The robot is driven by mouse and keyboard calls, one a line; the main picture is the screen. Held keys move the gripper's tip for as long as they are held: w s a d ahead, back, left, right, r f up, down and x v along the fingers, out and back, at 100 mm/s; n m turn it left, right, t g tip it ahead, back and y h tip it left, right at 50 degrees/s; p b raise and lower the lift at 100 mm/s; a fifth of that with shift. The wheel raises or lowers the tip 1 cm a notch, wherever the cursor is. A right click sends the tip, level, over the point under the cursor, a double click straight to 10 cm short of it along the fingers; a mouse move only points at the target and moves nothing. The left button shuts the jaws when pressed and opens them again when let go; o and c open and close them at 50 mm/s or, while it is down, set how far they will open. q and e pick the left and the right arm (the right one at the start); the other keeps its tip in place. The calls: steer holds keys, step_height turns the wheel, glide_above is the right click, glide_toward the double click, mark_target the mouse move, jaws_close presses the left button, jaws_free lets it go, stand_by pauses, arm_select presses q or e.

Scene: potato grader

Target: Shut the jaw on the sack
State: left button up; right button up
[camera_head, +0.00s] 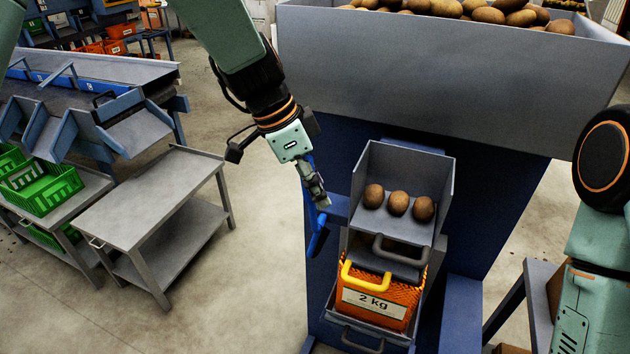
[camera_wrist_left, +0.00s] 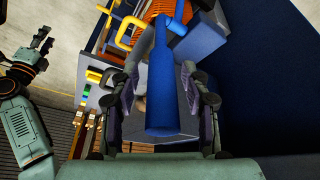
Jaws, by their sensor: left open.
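An orange net sack (camera_head: 408,293) with a white "2 kg" label hangs below the small grey weighing pan (camera_head: 407,231). A yellow handle (camera_head: 365,281) crosses its front, and a dark grey handle (camera_head: 400,252) sits above it. A blue lever (camera_head: 317,238) stands left of the pan. My left gripper (camera_head: 318,194) is at this lever. In the left wrist view the lever (camera_wrist_left: 163,85) lies between the spread fingers of my left gripper (camera_wrist_left: 161,88); contact is unclear. The orange sack (camera_wrist_left: 155,14) shows beyond. My right gripper (camera_wrist_left: 40,45) appears small at the left; its fingers are unclear.
Three potatoes (camera_head: 397,203) lie in the pan. A large grey hopper (camera_head: 440,72) with many potatoes stands above. A grey side table (camera_head: 150,195) and green crates (camera_head: 45,187) stand left. Bare floor (camera_head: 240,255) lies between the table and the blue frame.

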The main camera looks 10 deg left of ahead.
arm_select(q)
steer(key=shift+w+a, duration=0.1)
steer(key=shift+a, duration=0.05)
steer(key=c, duration=0.3)
jaws_close()
stand_by(0.3)
